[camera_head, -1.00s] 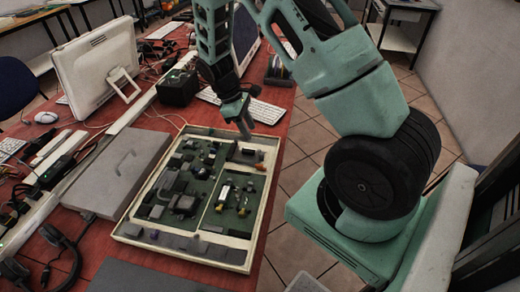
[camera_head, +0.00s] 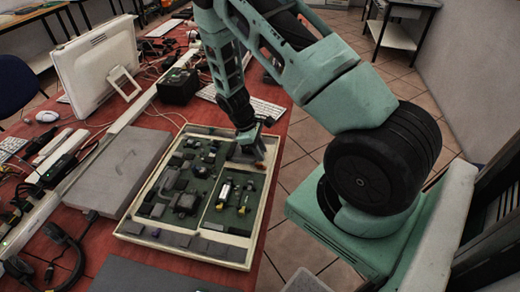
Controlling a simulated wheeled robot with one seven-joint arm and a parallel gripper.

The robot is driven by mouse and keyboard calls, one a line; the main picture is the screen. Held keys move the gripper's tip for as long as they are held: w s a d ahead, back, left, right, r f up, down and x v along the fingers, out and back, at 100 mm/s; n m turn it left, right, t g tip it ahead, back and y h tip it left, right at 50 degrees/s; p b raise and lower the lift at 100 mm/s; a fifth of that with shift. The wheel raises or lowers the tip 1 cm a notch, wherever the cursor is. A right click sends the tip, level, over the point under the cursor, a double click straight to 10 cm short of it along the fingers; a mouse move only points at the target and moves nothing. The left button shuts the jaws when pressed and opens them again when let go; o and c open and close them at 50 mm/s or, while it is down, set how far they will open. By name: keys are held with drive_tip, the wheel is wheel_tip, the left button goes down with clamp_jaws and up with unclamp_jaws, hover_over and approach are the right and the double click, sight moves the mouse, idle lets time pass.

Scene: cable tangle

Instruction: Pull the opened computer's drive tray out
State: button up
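The opened computer (camera_head: 122,228) is a shallow cream-framed case lying flat on the red table, with a green board, grey blocks and several small parts inside. My gripper (camera_head: 247,158) is over its far right corner, low against a grey block that I take for the drive tray; the gripper largely covers that block. A small orange-red part (camera_head: 260,166) shows just beside the fingertips. I cannot tell whether the fingers touch or hold anything, or whether they are open.
A white monitor (camera_head: 98,68), a black box (camera_head: 178,87), a keyboard (camera_head: 252,108) and loose cables crowd the back and left. The tiled floor (camera_head: 290,185) is open right of the table.

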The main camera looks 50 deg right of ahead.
sight(274, 158)
clamp_jaws()
drive_tip(key=shift+s+d, duration=0.45)
drive_tip(key=shift+s, duration=0.3)
drive_tip(key=shift+s+d, duration=0.45)
drive_tip(key=shift+s, duration=0.3)
drive_tip(key=shift+o, duration=1.6)
unclamp_jaws()
drive_tip(key=b+v, duration=0.1)
drive_tip(key=v, duration=1.6)
drive_tip(key=shift+r, duration=0.15)
drive_tip(key=shift+w, duration=0.1)
